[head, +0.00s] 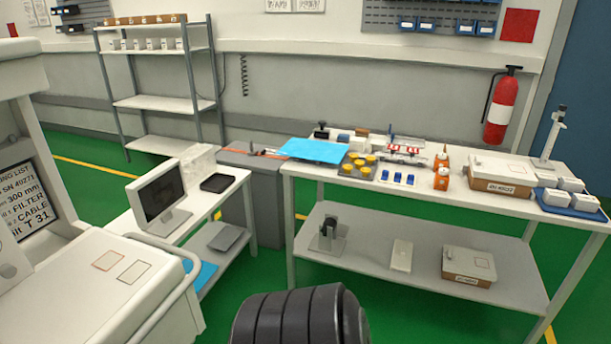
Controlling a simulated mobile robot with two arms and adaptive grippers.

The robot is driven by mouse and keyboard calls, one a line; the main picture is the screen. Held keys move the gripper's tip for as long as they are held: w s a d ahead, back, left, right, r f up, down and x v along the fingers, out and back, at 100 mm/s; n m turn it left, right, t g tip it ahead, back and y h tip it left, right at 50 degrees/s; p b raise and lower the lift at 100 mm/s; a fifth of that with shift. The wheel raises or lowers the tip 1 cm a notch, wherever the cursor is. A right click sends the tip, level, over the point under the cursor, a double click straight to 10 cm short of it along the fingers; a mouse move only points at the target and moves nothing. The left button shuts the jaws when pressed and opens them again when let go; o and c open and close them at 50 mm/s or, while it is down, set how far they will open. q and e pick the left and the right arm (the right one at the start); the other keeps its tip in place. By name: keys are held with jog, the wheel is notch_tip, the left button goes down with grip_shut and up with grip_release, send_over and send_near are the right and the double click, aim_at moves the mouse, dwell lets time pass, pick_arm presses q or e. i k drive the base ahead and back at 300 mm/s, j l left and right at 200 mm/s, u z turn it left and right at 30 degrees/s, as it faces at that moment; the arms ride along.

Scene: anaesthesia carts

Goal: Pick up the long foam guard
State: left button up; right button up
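I cannot make out a long foam guard for certain in the head view. A flat light-blue piece (315,150) lies at the left end of the long white workbench (420,205); I cannot tell whether it is foam. Neither of my grippers shows. A dark ribbed rounded part at the bottom middle looks like part of my own arm, with no fingers visible.
A cart (110,275) fills the lower left, beside a low desk with a monitor (160,190). Bottles, yellow-capped items and boxes (502,170) crowd the workbench top. A fire extinguisher (502,105) hangs behind. Green floor (240,270) is open between desk and workbench.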

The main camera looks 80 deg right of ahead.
aim_at(402, 253)
jog(key=z, duration=3.5)
jog(key=i+l+z, duration=0.1)
jog(key=i, duration=0.25)
jog(key=i+l+z, duration=0.1)
jog(key=i+l, duration=0.2)
